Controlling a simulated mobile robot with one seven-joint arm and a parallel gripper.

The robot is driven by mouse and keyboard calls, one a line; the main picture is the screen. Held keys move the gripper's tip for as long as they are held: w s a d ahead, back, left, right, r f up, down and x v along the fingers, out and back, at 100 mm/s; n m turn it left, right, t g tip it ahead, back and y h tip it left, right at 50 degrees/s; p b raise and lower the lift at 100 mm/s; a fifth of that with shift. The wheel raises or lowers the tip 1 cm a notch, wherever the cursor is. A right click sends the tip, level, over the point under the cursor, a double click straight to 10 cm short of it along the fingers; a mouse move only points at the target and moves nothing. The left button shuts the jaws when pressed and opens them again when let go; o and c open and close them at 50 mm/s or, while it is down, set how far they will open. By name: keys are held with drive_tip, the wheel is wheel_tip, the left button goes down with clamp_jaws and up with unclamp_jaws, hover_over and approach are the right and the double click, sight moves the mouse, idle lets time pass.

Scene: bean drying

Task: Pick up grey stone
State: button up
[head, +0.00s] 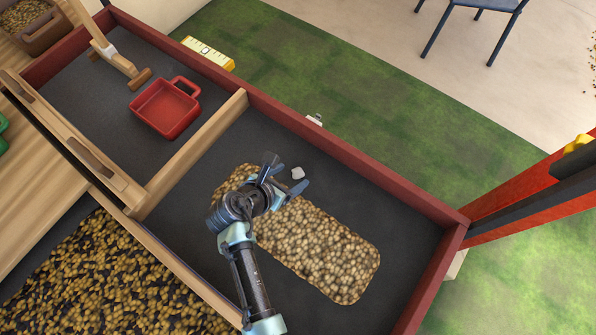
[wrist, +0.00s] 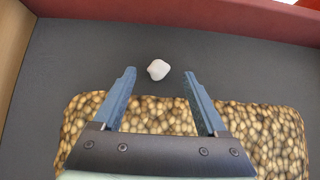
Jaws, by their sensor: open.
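The grey stone (head: 297,173) is small and pale. It lies on the dark floor of the red-walled tray (head: 400,195), just beyond the far edge of the bean patch. In the wrist view the stone (wrist: 158,69) is ahead of my gripper (wrist: 159,75), roughly centred between the two fingers and a little past their tips. My gripper (head: 287,172) is open and empty in the head view, above the bean patch near the stone. The stone is fully visible, and I cannot tell the exact height of the fingers above the floor.
A rectangular patch of beans (head: 325,250) lies under my gripper. A wooden divider (head: 195,150) separates this compartment from one with a red scoop (head: 165,108) and a wooden rake (head: 122,65). The dark floor right of the stone is clear up to the red wall.

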sight(297, 172)
drive_tip(key=shift+b+x, duration=0.3)
drive_tip(key=shift+x, duration=2.35)
drive_tip(key=shift+a, duration=0.1)
clamp_jaws()
